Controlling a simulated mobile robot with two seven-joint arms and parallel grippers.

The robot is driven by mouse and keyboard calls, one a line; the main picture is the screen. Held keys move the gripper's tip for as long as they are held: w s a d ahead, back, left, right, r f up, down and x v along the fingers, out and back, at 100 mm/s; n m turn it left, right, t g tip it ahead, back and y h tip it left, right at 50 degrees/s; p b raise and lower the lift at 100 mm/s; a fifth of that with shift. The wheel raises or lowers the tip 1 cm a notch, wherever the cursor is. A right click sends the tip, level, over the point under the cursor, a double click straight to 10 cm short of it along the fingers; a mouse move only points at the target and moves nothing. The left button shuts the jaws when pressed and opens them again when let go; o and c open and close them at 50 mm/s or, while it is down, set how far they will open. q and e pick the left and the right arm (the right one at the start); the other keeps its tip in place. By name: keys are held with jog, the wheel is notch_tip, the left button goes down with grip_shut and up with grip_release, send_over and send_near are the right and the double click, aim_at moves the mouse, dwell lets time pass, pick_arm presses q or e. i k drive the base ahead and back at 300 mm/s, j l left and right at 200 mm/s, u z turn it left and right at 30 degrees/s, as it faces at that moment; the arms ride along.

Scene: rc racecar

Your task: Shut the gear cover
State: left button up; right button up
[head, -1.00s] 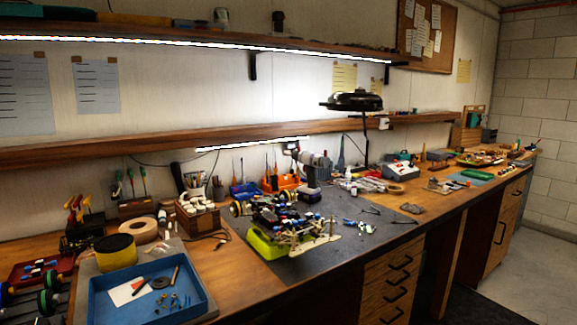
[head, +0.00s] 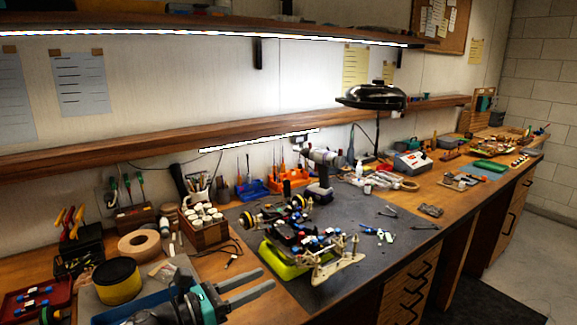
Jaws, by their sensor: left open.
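The RC car (head: 302,238) stands on a lime-green stand (head: 284,258) on the dark work mat, in the middle of the head view. Its gear cover is too small to make out among the chassis parts. My left gripper (head: 268,286) comes in at the bottom, left of the car and apart from it. Its two grey fingers are apart, point right toward the stand, and hold nothing. My right gripper does not show.
A blue tray (head: 104,318) lies partly behind my left gripper, beside a yellow-and-black roll (head: 118,281). The mat's front right is clear.

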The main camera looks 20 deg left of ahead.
aim_at(287, 184)
jog(key=i+j, duration=1.1)
jog(key=i, duration=0.1)
